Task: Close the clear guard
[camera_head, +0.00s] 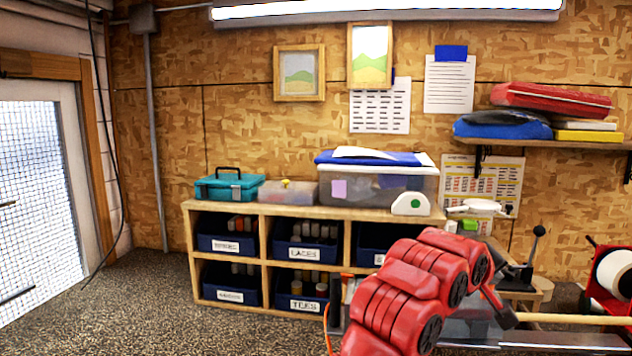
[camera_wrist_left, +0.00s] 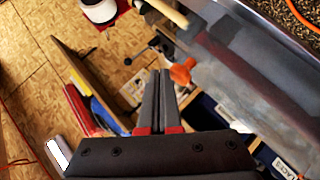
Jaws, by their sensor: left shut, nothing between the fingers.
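My left arm is red and reaches in at the lower right of the head view. Its dark gripper (camera_head: 503,308) is partly hidden behind the arm, over the bench. In the left wrist view the two dark fingers (camera_wrist_left: 155,100) lie together, shut and empty. A grey, partly see-through panel or surface (camera_wrist_left: 235,85) lies to the right of the fingers in the wrist view. I cannot tell for sure whether it is the clear guard. In the head view a grey strip (camera_head: 570,340) shows along the bench, partly hidden by my arm. My right gripper is not in view.
A pale shaft (camera_head: 575,319) runs along the bench at right. A lever press (camera_head: 533,255) and a red reel stand (camera_head: 610,272) are behind it. An orange part (camera_wrist_left: 182,72) is near the fingertips. A cubby shelf (camera_head: 320,212) stands against the wall; the left floor is clear.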

